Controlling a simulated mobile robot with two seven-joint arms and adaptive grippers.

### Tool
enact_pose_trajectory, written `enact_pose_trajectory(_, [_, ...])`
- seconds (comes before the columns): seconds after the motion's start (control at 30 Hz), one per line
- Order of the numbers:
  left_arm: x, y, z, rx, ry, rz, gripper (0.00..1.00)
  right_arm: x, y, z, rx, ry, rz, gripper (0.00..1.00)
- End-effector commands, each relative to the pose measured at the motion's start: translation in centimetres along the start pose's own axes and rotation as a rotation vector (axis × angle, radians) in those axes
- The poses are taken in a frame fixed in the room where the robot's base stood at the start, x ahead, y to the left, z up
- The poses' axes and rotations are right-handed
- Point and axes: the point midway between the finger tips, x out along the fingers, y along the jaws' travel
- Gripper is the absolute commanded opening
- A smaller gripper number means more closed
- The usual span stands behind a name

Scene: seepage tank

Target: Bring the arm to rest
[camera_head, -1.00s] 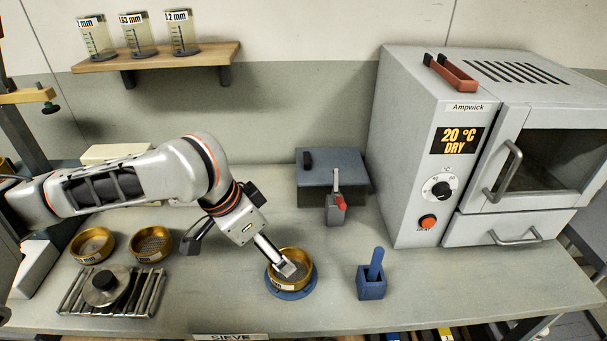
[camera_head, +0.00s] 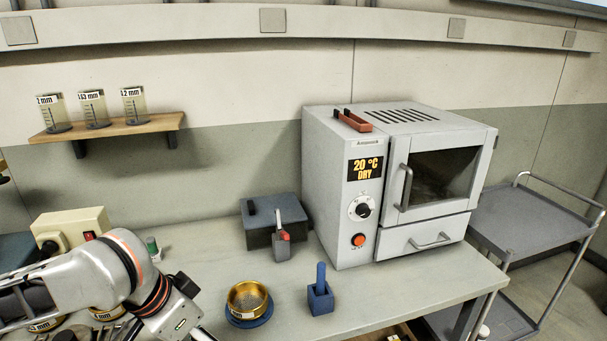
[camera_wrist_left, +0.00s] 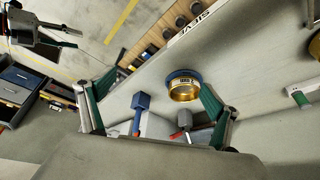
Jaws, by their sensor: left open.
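My left arm comes in from the lower left of the head view, its wrist (camera_head: 170,308) at the bottom edge and the gripper mostly cut off below. In the left wrist view my left gripper (camera_wrist_left: 155,100) shows two spread green-padded fingers with nothing held between them. A brass sieve (camera_head: 247,299) sits on a blue round base on the bench, right of my wrist and apart from it. The sieve also shows in the wrist view (camera_wrist_left: 184,89), beyond the fingers. A dark jointed part at that view's upper left may be my right gripper; its jaws are unclear.
A blue holder (camera_head: 320,297) stands right of the sieve. A blue-grey box (camera_head: 270,218) and the grey oven (camera_head: 325,190) stand behind. A wall shelf (camera_head: 110,130) holds beakers. A grey cart (camera_head: 540,225) is at the right. The bench front right is clear.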

Motion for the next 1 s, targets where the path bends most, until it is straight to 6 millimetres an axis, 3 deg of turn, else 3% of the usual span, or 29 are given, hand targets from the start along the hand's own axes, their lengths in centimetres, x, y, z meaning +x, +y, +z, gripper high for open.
enact_pose_trajectory(0.03, [0.7, 1.0, -0.2, 0.024, 0.019, 0.015, 0.9, -0.1, 0.0, 0.0, 0.001, 0.0, 0.0, 0.4])
enact_pose_trajectory(0.43, [3.7, 4.8, -3.4, 0.165, 0.237, 0.013, 0.9, 0.0, 0.2, -0.5, 0.0, 0.008, 0.003, 0.4])
enact_pose_trajectory(0.63, [4.8, 5.1, -4.3, 0.18, 0.366, -0.057, 0.9, -0.2, 0.0, 0.1, 0.001, -0.002, 0.0, 0.4])
enact_pose_trajectory(0.87, [6.1, 2.2, -1.7, 0.131, 0.41, -0.219, 0.9, -0.2, -0.1, 0.3, 0.001, -0.006, -0.001, 0.4])
enact_pose_trajectory(1.0, [6.9, -0.6, 2.6, 0.088, 0.358, -0.345, 0.9, -0.2, -0.1, 0.4, 0.001, -0.007, -0.001, 0.4])
